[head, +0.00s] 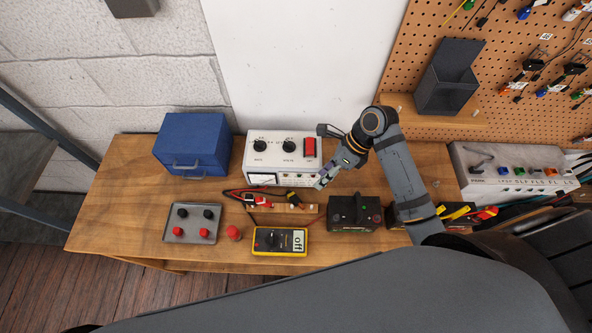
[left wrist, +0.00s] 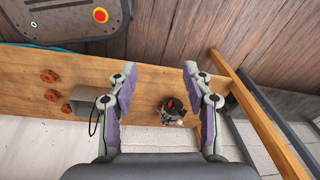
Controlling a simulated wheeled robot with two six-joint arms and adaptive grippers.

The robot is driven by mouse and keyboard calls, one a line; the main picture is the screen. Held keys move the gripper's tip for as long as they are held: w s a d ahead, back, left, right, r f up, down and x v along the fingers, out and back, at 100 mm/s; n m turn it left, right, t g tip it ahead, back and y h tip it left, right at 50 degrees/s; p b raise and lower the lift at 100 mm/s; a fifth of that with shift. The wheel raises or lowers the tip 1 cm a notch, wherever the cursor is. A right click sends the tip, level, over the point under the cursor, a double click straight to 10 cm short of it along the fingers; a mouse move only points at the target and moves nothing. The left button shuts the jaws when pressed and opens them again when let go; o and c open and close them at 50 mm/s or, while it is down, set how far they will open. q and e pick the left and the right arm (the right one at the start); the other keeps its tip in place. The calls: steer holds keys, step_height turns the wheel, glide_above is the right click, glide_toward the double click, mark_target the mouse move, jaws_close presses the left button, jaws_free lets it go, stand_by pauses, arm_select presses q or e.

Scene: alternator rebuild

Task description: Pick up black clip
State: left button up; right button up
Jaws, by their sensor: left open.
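A small black clip (head: 294,199) rests at the right end of a low wooden block on the workbench. A red clip (head: 264,200) lies on the same block to its left. My right gripper (head: 322,182) hangs above and to the right of the black clip, in front of the white power supply, and appears apart from it. Whether its fingers are open is too small to tell. My left gripper (left wrist: 160,78) is open and empty in the left wrist view, away from the workbench clips. It is not in the head view.
A white power supply (head: 262,155) stands behind the clips. A yellow multimeter (head: 280,241) lies in front, with a black device (head: 352,212) to the right. A grey terminal box (head: 194,223) and a blue drawer box (head: 192,145) stand left. The bench's left front is clear.

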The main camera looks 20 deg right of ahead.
steer(key=p, duration=0.1)
glide_toward(298, 201)
steer(key=p+x, duration=0.1)
steer(key=x, duration=0.1)
steer(key=shift+s+a+f, duration=0.15)
steer(key=shift+s+a, duration=0.05)
steer(key=shift+a, duration=0.1)
steer(key=x, duration=0.2)
steer(key=shift+a+f+p, duration=0.2)
steer(key=shift+f+p, duration=0.15)
steer(key=shift+p, duration=0.05)
steer(key=shift+w+a+f, duration=0.1)
steer(key=shift+a+f, duration=0.15)
steer(key=shift+f, duration=0.2)
arm_select(q)
steer(key=s+r, duration=0.2)
steer(key=shift+r, duration=0.35)
arm_select(e)
steer(key=shift+d, duration=0.15)
steer(key=shift+f, duration=0.1)
steer(key=shift+c, duration=0.4)
